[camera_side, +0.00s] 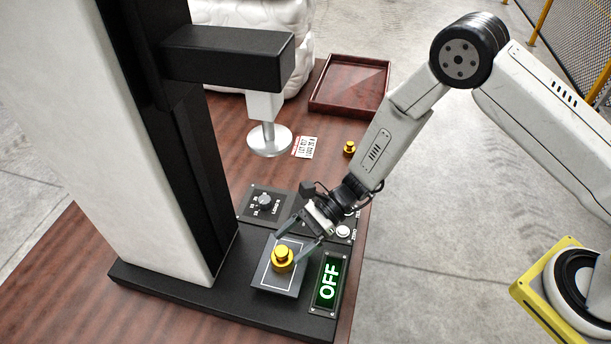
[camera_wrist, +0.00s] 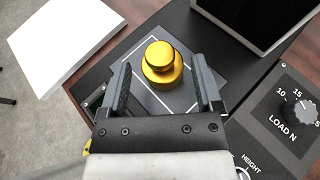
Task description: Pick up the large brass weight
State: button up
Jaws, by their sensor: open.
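The large brass weight (camera_side: 283,258) stands upright on a dark square plate (camera_side: 264,282) with a white outline, on the black machine base. In the wrist view the weight (camera_wrist: 161,66) has a wide body with a narrower knob on top. My gripper (camera_side: 299,249) is open, its fingers pointing down toward the weight. In the wrist view the two fingers (camera_wrist: 160,85) are on either side of the weight, with visible gaps; I cannot tell how far down they reach beside it. A smaller brass weight (camera_side: 349,148) stands on the table near its right edge.
A black column with an arm (camera_side: 228,58) and a round white disc (camera_side: 269,140) rises behind the plate. A display reading OFF (camera_side: 328,282) and a knob panel (camera_side: 264,204) flank it. A wooden tray (camera_side: 350,86) and a label (camera_side: 306,147) lie farther back.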

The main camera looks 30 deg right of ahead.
jog(key=shift+a+f, duration=0.35)
jog(key=shift+a, duration=0.3)
grip_shut()
jog(key=shift+r, duration=0.1)
dwell(1.2)
